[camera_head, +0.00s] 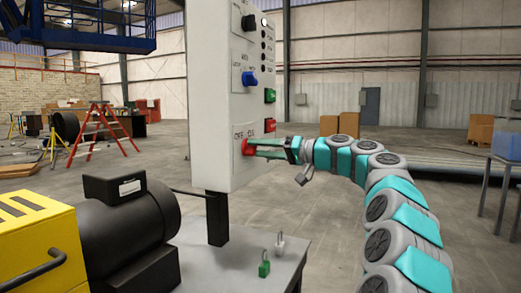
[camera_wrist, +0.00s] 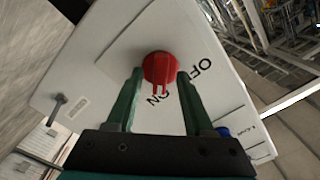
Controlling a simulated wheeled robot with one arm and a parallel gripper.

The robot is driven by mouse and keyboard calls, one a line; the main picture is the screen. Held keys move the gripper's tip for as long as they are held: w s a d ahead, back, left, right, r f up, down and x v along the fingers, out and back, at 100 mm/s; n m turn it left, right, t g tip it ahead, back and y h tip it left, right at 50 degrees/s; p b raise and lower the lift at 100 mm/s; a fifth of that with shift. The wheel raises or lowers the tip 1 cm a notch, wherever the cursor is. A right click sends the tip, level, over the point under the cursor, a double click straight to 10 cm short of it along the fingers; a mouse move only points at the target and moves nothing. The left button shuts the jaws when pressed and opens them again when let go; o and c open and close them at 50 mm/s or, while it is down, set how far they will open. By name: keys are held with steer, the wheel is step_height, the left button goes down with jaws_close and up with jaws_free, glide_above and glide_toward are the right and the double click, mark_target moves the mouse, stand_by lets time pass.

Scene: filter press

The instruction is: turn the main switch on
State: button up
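The main switch is a red rotary knob (camera_head: 248,147) low on the front of the grey control box (camera_head: 208,100), below the OFF and ON labels. In the wrist view the red knob (camera_wrist: 160,66) has a raised grip bar whose end lies near the ON lettering. I cannot tell its exact setting. My gripper (camera_head: 254,147) reaches in from the right. In the wrist view its green fingers (camera_wrist: 159,76) stand on either side of the knob, spread apart, with gaps beside the grip bar. Their tips are close to the knob's sides; contact is unclear.
Above the red knob are a green button (camera_head: 270,96), a red button (camera_head: 269,124), a blue selector (camera_head: 249,79) and a black selector (camera_head: 250,22). Padlocks (camera_head: 264,268) stand on the grey plate below. A black motor (camera_head: 125,225) sits left of the box.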

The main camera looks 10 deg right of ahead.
steer(key=v, duration=0.7)
steer(key=shift+s+d+b, duration=0.25)
steer(key=shift+d+b, duration=0.05)
steer(key=shift+b, duration=0.05)
